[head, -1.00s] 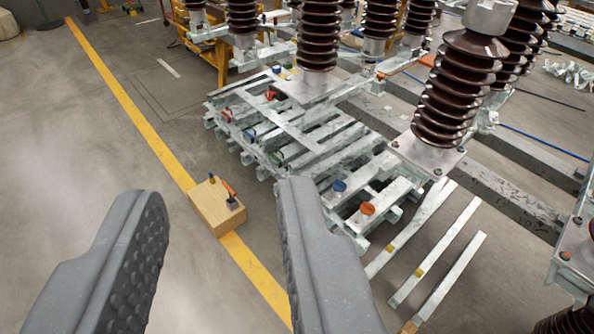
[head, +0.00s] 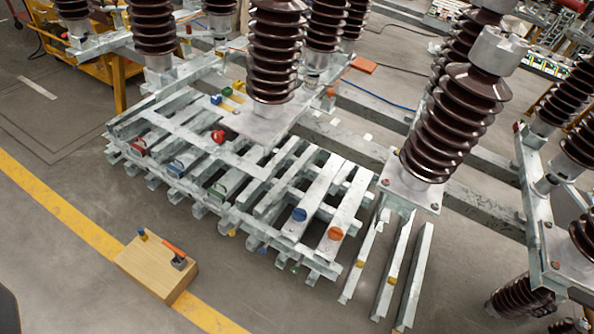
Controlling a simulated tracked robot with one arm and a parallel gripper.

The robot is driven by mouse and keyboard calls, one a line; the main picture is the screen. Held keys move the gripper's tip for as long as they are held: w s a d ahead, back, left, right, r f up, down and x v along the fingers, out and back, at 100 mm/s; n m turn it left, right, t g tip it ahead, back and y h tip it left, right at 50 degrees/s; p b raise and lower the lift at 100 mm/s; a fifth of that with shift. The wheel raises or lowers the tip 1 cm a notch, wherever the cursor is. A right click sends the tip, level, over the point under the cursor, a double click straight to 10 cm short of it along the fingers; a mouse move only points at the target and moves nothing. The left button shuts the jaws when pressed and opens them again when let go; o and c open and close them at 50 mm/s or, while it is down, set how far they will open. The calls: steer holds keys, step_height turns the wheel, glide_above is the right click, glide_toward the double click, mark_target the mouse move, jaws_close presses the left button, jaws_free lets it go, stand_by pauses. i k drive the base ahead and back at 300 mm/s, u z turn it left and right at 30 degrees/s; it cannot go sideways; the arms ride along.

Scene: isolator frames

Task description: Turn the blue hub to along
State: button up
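A round blue hub (head: 299,214) sits on a pale metal bar near the front right end of the slatted rack (head: 190,128). It is small in the head view, and I cannot tell which way it is turned. An orange hub (head: 335,233) sits on the neighbouring bar, just right of it. Of my gripper, only what looks like a dark grey sliver (head: 8,312) shows at the bottom left corner, far from the blue hub. Its fingertips are out of view, so its opening is hidden.
Other coloured pieces sit on the rack: a red one (head: 218,136), a blue one (head: 216,99) and a green one (head: 218,189). Brown ribbed insulators (head: 430,130) stand behind and right. A wooden block (head: 155,262) lies on the floor by the yellow line (head: 60,208). Loose bars (head: 413,275) lie right.

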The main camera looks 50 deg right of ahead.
mark_target(299, 214)
steer(key=z, duration=0.5)
steer(key=i, duration=0.9)
steer(key=z, duration=0.75)
